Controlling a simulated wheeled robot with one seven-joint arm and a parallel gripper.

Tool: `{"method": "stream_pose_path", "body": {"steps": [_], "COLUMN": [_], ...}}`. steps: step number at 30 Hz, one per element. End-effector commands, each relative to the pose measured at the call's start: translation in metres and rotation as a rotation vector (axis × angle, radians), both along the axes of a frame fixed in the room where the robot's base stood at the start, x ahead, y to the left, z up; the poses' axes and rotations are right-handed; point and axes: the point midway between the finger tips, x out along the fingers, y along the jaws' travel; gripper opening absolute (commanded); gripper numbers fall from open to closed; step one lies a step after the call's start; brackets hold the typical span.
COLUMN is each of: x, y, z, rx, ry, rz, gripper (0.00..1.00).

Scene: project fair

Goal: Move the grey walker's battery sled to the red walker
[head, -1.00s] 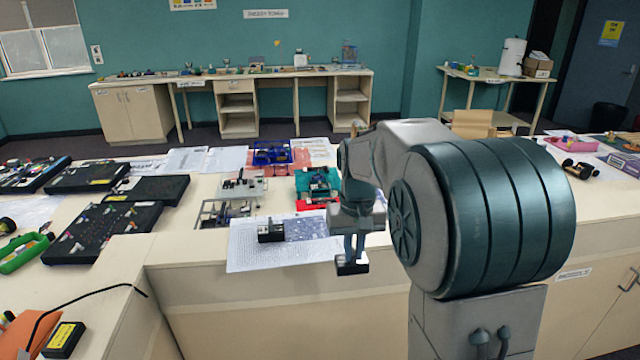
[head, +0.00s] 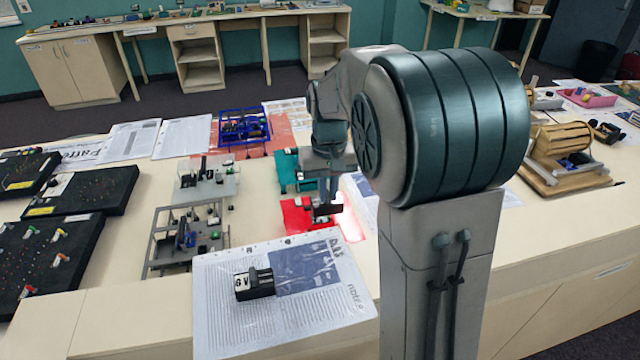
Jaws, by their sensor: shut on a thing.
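My gripper (head: 328,198) is shut on a small black battery sled (head: 327,210), seen end on below the fingers. It is at the red walker (head: 296,216), over the right part of its red base as seen from here. My gripper and the sled hide part of that walker, and I cannot tell whether the sled touches it. The grey walker (head: 160,258), an open grey frame, stands to the left on the counter. Another black battery block with a white label (head: 254,283) lies on the printed sheet in front.
A teal walker (head: 284,172) stands just behind the red one. A pale walker (head: 205,185) and a blue walker (head: 240,128) stand further back. Black boards (head: 105,188) fill the left. A wooden model (head: 562,150) is at the right. The printed sheet (head: 225,325) has free room.

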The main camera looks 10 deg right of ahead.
Motion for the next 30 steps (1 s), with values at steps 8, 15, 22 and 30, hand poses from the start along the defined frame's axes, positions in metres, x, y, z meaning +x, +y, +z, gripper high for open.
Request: {"method": "stream_pose_path", "body": {"steps": [8,15,22,30], "x": [0.000,0.000,0.000,-0.001], "y": [0.000,-0.002,-0.002,-0.002], "z": [-0.038,-0.048,-0.069,-0.097], "rx": [0.000,0.000,0.000,0.000], "ry": [0.000,0.000,-0.001,0.000], "rz": [0.000,-0.004,-0.005,-0.005], "gripper": [0.00,0.00,0.00,0.00]}}
